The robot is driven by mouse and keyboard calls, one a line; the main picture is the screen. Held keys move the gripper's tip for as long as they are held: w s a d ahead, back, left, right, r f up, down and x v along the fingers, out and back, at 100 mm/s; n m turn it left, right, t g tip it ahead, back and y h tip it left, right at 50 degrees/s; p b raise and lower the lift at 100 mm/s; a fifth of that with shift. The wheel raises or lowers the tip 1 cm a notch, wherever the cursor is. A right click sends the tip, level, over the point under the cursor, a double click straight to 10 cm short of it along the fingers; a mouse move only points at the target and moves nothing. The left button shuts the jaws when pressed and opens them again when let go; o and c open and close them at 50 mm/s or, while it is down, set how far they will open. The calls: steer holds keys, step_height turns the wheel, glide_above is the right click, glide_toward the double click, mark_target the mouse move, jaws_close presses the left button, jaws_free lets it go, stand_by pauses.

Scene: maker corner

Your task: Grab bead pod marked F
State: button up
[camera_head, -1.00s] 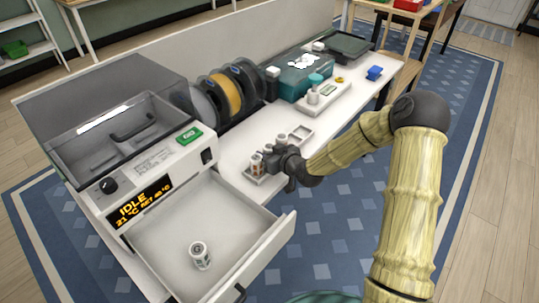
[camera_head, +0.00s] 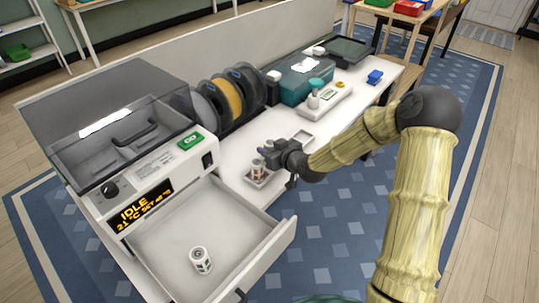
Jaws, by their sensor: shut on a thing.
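A small whitish pod with dark and orange-brown marks (camera_head: 258,167) is at the small tray (camera_head: 266,183) on the white bench's near edge. My gripper (camera_head: 264,160) reaches in from the right and is shut on this pod. The pod looks upright, partly hidden by the fingers; I cannot tell whether it touches the tray. Another white pod with dark marks (camera_head: 201,259) stands upright in the open drawer, apart from my gripper. The letters on both pods are too small to read.
The open drawer (camera_head: 271,247) juts out below the dryer-like machine (camera_head: 118,185), left of my gripper. Filament spools (camera_head: 229,97), a teal box (camera_head: 303,80) and a scale (camera_head: 325,97) stand farther back.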

mark_target(269, 141)
step_height(269, 141, up, 6)
steer(key=shift+r, duration=0.25)
steer(key=shift+p, duration=0.35)
